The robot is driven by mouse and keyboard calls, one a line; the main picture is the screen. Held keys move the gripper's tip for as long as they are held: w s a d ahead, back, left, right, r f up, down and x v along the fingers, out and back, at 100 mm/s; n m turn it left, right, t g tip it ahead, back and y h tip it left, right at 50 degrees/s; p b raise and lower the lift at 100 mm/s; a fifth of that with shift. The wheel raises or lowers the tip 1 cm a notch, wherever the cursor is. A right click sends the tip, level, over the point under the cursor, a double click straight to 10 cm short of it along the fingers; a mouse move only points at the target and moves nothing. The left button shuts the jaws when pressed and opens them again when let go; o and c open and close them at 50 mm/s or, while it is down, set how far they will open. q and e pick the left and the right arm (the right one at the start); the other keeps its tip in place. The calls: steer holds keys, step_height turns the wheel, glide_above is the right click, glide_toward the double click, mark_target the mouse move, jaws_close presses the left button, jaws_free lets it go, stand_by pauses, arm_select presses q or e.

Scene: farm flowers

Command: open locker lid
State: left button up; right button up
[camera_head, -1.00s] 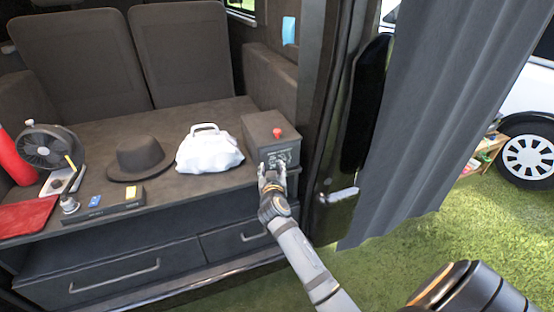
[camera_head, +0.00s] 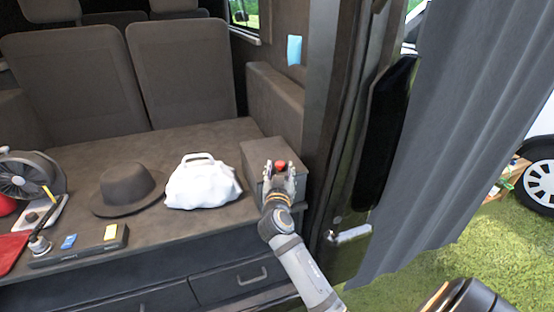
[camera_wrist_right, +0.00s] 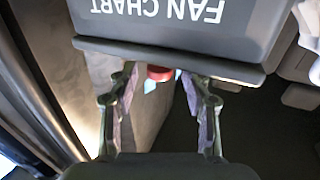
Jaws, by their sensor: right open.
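The locker is a grey box (camera_head: 254,163) at the right end of the van's bench. Its lid is down, with a red knob (camera_head: 280,165) on top. My right gripper (camera_head: 279,175) is open in front of the box at lid height, and its fingertips appear on either side of the knob. In the right wrist view, the knob (camera_wrist_right: 160,72) shows between the fingers (camera_wrist_right: 160,85), beyond the lid's edge (camera_wrist_right: 170,58). The box front reads "FAN CHART" upside down there. I cannot tell whether the fingers touch the knob.
A white bag (camera_head: 201,184) stands just left of the locker, then a dark hat (camera_head: 127,190). A fan (camera_head: 25,175) and small items lie further left. The door frame (camera_head: 325,120) and a grey curtain (camera_head: 440,120) are close on the right. Drawers (camera_head: 240,280) sit below.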

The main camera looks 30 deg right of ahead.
steer(key=shift+d, duration=0.1)
steer(key=shift+r, duration=0.1)
steer(key=shift+c, duration=0.9)
jaws_close()
